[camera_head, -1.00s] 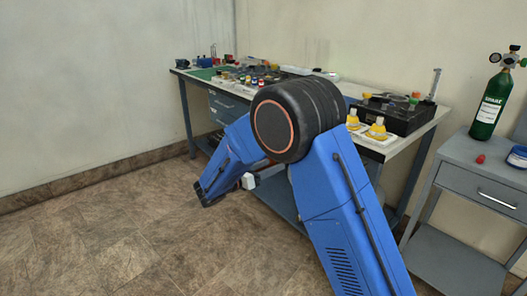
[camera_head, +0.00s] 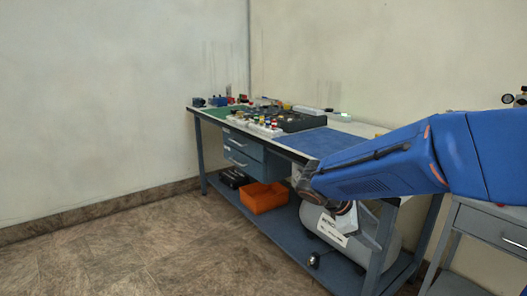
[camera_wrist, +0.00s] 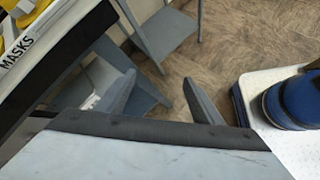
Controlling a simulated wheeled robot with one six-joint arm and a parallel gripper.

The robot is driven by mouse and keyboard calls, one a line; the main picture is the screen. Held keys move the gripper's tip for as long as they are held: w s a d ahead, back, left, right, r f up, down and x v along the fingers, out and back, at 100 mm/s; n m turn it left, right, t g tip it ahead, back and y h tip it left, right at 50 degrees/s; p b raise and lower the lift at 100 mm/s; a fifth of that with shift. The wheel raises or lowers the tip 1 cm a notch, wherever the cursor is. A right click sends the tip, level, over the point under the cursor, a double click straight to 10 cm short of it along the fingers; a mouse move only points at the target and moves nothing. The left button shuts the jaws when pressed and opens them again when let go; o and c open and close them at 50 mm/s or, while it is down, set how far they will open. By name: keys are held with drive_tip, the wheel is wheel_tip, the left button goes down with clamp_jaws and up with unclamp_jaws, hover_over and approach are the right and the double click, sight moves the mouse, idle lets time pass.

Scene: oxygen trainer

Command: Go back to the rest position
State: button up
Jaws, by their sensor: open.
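In the wrist view, the two grey fingers of my gripper (camera_wrist: 160,95) stand wide apart with nothing between them. Bare brown floor and grey-blue metal legs show beyond them. In the head view, my blue arm reaches in from the right edge, bent downward in front of the workbench (camera_head: 368,134). The arm hides the right part of the bench top.
An orange bin (camera_head: 263,198) and a pale tank (camera_head: 380,235) are on the lower shelf. A grey side table (camera_head: 490,228) stands at right. A MASKS label (camera_wrist: 17,55) shows close by in the wrist view. The floor at left is clear.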

drive_tip(key=s+m+t+y, duration=0.1)
drive_tip(key=s+m+y, duration=0.3)
drive_tip(key=s+m, duration=0.3)
drive_tip(key=s+a+f+m+t+y, duration=0.1)
drive_tip(key=s+m+y, duration=0.4)
drive_tip(key=s, duration=1)
drive_tip(key=shift+s+a+m+t, duration=0.3)
drive_tip(key=shift+m+t, duration=0.3)
drive_tip(key=shift+m, duration=0.5)
